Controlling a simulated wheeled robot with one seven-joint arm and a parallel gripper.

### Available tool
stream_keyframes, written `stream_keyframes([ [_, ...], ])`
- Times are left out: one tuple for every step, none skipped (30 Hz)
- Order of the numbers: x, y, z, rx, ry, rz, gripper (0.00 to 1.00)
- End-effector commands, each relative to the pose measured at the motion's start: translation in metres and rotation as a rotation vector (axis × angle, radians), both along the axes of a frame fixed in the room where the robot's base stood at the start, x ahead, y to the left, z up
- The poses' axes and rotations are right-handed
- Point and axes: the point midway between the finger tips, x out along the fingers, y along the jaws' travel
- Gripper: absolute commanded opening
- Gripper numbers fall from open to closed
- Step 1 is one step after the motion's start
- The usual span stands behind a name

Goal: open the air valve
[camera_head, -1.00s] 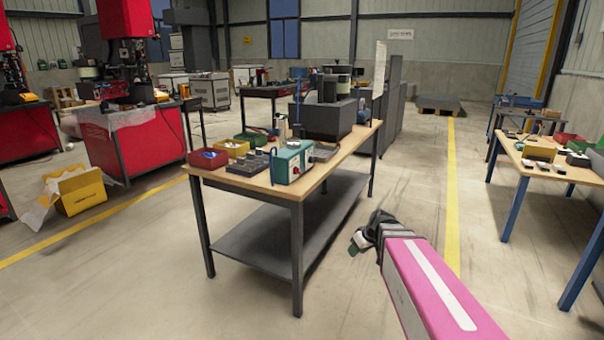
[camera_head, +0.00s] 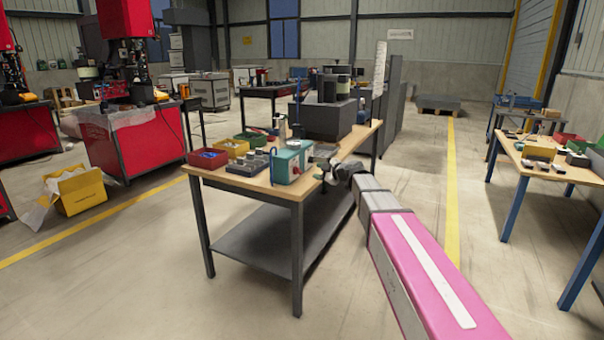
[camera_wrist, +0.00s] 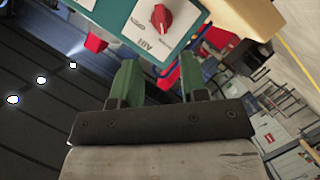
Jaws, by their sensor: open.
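The air valve is a red knob (camera_wrist: 161,18) on the teal front panel of a box, with the word AIR beside it in the wrist view. The teal box (camera_head: 286,163) stands on the near part of the wooden-topped table in the head view. My gripper (camera_wrist: 160,75) shows in the wrist view with two green fingers spread apart and nothing between them. The knob lies beyond the fingertips, and the fingers appear apart from it. In the head view my gripper (camera_head: 328,172) is beside the table's right edge, near the box; its fingers are too small to make out.
The table (camera_head: 240,184) also bears a red bin (camera_head: 207,158), a yellow bin (camera_head: 233,148) and a dark feeder block (camera_head: 328,121). A lower shelf (camera_head: 285,232) is under it. Open floor lies to the right, before another table (camera_head: 510,150).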

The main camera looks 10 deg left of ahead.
Motion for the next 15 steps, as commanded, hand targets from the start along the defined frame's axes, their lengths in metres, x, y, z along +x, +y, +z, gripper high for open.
stream_keyframes([
  [0.003,0.003,-0.001,0.0,0.001,0.0,0.4],
  [0.004,0.005,-0.002,0.0,0.002,0.001,0.4],
  [0.006,0.008,-0.003,0.0,0.002,0.001,0.4],
  [0.008,0.011,-0.004,-0.001,0.003,0.002,0.4],
  [0.011,0.014,-0.006,0.0,0.003,0.001,0.4],
  [0.014,0.018,-0.007,0.0,0.003,0.001,0.4],
  [0.017,0.021,-0.008,0.0,0.003,0.001,0.4],
  [0.02,0.025,-0.01,0.0,0.004,0.0,0.4],
  [0.024,0.03,-0.012,0.0,0.004,0.0,0.4],
  [0.027,0.034,-0.013,0.0,0.005,0.002,0.4],
  [0.03,0.039,-0.015,0.0,0.005,0.002,0.4],
  [0.034,0.045,-0.017,0.0,0.005,0.002,0.4],
  [0.038,0.049,-0.018,0.0,0.005,0.002,0.4],
  [0.041,0.053,-0.02,0.0,0.004,0.0,0.4],
  [0.045,0.058,-0.021,0.0,0.004,0.0,0.4],
])
